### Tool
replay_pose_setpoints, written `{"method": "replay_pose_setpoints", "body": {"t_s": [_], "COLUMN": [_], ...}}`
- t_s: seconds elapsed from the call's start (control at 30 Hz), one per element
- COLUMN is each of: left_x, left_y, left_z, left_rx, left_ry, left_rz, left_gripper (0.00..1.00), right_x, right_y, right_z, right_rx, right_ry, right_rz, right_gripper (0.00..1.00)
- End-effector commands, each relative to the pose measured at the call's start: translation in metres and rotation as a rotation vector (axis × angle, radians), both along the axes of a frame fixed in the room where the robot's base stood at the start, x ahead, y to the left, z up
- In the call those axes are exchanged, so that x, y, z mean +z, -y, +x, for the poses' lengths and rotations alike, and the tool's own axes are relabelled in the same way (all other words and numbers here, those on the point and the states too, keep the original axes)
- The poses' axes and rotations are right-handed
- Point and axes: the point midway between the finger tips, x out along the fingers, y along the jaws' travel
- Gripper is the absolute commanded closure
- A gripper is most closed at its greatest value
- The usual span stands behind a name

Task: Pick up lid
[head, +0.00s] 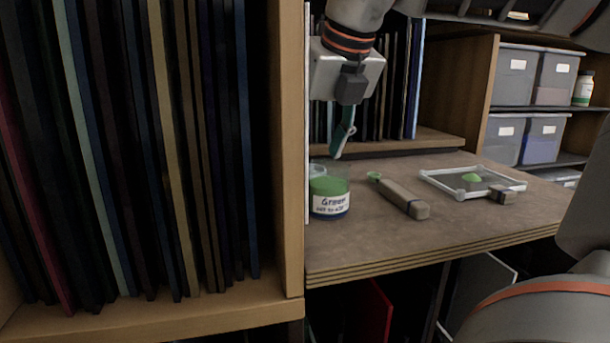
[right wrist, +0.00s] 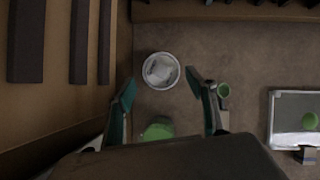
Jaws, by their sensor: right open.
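A round, pale, clear-rimmed piece, which looks like the lid (right wrist: 161,70), lies on the worktop behind the jar. In the head view this lid (head: 317,170) shows only partly, beside the shelf's side panel. The glass jar (head: 329,197) of green powder, labelled "Green", stands open in front of it. The jar (right wrist: 158,131) is partly hidden by my gripper body in the wrist view. My right gripper (head: 342,148) points down above the worktop, open and empty. In the wrist view its teal-padded fingers (right wrist: 160,78) lie on either side of the lid. My left gripper is out of view.
A framed tray (head: 452,190) with a green heap lies farther right. A wooden side panel (head: 291,150) stands close on the left. The worktop (head: 400,240) in front is clear.

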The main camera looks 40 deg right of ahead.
Motion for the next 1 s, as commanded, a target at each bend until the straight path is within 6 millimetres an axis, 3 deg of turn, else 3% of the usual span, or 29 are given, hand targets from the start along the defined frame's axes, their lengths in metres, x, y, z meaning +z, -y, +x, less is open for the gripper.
{"method": "replay_pose_setpoints", "body": {"t_s": [0.23,0.57,0.67,1.0], "left_x": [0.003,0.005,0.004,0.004], "left_y": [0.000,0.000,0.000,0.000], "left_z": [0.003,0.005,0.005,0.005], "left_rx": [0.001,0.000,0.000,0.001], "left_ry": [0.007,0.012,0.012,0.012], "left_rz": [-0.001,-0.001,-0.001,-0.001], "left_gripper": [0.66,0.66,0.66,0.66], "right_x": [-0.031,-0.036,-0.036,-0.035], "right_y": [0.007,0.008,0.008,0.008], "right_z": [0.015,0.018,0.018,0.018], "right_rx": [0.001,-0.001,0.000,0.000], "right_ry": [-0.004,-0.001,-0.001,-0.001], "right_rz": [0.001,0.001,0.000,0.000], "right_gripper": [0.44,0.44,0.67,0.70]}}
